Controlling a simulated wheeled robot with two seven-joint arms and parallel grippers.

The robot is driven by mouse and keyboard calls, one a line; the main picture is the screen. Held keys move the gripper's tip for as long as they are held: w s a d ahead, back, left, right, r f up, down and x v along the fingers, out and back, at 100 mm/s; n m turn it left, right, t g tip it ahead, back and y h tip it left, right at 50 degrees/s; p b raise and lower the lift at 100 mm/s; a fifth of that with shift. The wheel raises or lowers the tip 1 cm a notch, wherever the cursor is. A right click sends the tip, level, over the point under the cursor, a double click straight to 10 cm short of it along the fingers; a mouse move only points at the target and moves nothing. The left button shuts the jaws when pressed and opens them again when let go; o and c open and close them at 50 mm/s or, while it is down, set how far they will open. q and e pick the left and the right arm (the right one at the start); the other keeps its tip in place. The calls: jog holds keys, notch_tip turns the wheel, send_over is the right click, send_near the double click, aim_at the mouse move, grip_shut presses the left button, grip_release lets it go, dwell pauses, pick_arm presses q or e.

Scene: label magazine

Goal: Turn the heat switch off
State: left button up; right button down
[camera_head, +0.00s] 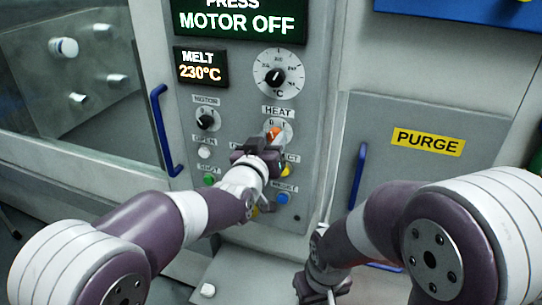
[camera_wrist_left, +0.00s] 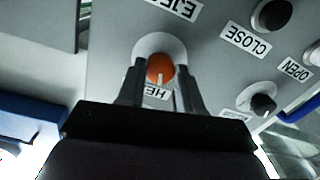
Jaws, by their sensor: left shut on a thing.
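The heat switch (camera_head: 273,133) is an orange knob on a white round dial marked 0 and 1, under the HEAT label on the grey control panel. My left gripper (camera_head: 262,148) is at the knob and hides its lower part in the head view. In the left wrist view the orange knob (camera_wrist_left: 160,69) sits between the two fingers of my left gripper (camera_wrist_left: 160,80), which are shut on it. A white pointer line shows on the knob. My right gripper (camera_head: 322,288) is low in the head view, away from the panel; its fingers cannot be made out.
The black motor knob (camera_head: 207,121) is left of the heat switch. Push buttons surround my left gripper, including green (camera_head: 209,180) and blue (camera_head: 283,198) ones. A blue door handle (camera_head: 166,130) stands at left, another (camera_head: 357,180) at right. Displays read MOTOR OFF (camera_head: 238,22) and 230°C (camera_head: 200,67).

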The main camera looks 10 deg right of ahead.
pick_arm(q)
jog(key=shift+n+b, duration=1.1)
jog(key=shift+b, duration=0.15)
jog(key=shift+n+b, duration=0.35)
jog(key=shift+n, duration=0.05)
jog(key=shift+r, duration=0.15)
jog(key=o, duration=1)
jog(key=shift+o, duration=0.2)
